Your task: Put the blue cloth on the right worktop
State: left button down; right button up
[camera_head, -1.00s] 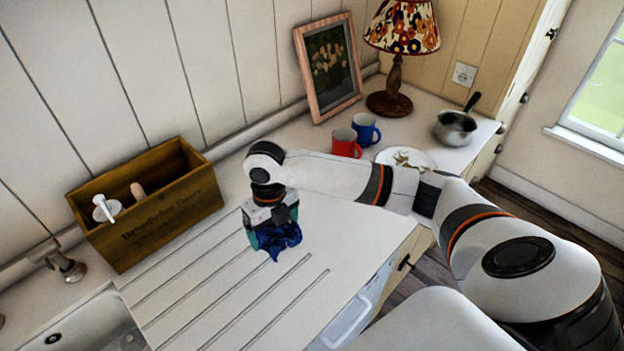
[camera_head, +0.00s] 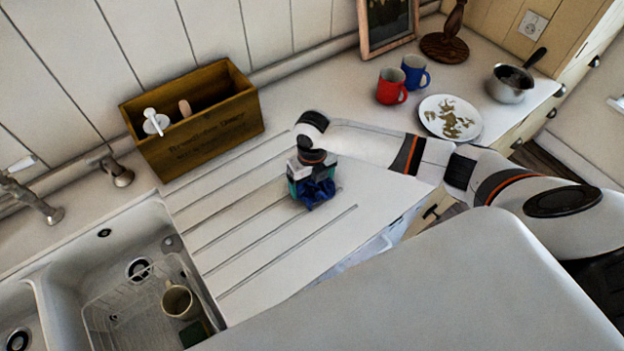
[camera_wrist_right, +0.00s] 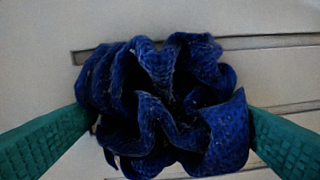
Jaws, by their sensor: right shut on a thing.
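The blue cloth (camera_head: 317,193) is a crumpled dark blue bundle at the grooved drainboard beside the sink. My right gripper (camera_head: 308,185) points down over the drainboard and is shut on the cloth. In the right wrist view the cloth (camera_wrist_right: 165,105) fills the middle, bunched between two green fingers. The grooved surface shows behind it; I cannot tell whether the cloth touches it. The worktop (camera_head: 370,120) continues to the right of the drainboard. My left gripper is not in view.
A wooden box (camera_head: 200,135) with brushes stands by the wall. A red mug (camera_head: 390,87), a blue mug (camera_head: 414,71), a plate with brown scraps (camera_head: 431,117) and a saucepan (camera_head: 510,84) stand on the right. A sink (camera_head: 75,265) with a rack and cup (camera_head: 178,300) lies left.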

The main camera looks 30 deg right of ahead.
jog(key=o, duration=0.8)
jog(key=shift+o, duration=0.2)
notch_tip(320, 180, up, 12)
jog(key=b, duration=0.2)
jog(key=shift+w, duration=0.2)
jog(key=shift+d, duration=0.1)
